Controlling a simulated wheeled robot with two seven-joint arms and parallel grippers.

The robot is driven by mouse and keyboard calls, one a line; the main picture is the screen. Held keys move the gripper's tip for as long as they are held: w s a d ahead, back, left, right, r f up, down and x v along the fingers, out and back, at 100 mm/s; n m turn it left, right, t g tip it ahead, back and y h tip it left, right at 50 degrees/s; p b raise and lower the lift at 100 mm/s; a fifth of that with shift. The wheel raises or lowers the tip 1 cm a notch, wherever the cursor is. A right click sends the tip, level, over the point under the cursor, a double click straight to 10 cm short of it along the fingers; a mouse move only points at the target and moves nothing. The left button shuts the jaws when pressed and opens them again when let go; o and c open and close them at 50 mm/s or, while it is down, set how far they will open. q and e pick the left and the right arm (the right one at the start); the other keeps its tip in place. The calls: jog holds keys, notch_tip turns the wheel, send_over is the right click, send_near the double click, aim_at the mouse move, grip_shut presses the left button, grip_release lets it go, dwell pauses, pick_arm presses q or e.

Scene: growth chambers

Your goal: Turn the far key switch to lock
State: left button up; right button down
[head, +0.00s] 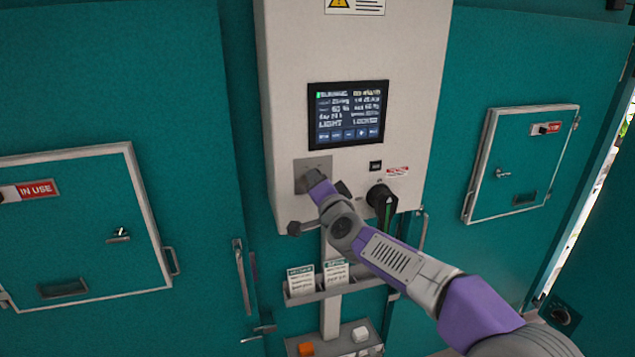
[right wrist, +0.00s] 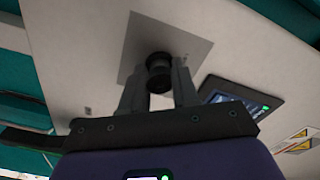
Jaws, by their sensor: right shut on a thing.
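The key switch shows in the right wrist view as a dark round knob (right wrist: 158,62) on a square grey plate (right wrist: 190,42). The plate (head: 312,162) also shows in the head view, on the lower left of the pale control box, under the screen. My right gripper (right wrist: 159,85) is shut on the key switch, with one finger on each side of it. In the head view my right gripper (head: 314,182) covers most of the switch, so its setting cannot be read there. My left gripper is in neither view.
The pale control box (head: 285,80) carries a lit screen (head: 348,113). A black and green rotary handle (head: 383,203) sits right of my wrist. Below are a card rack (head: 318,292) and a button box (head: 335,345). Teal chamber doors stand on both sides.

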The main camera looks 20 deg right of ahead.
dwell(0.4)
jog(key=c, duration=0.8)
grip_release()
jog(key=shift+c, duration=0.2)
jog(key=shift+s, duration=0.1)
jog(key=s+b, duration=0.1)
jog(key=s, duration=0.6)
jog(key=shift+s+d, duration=0.15)
jog(key=shift+s, duration=0.1)
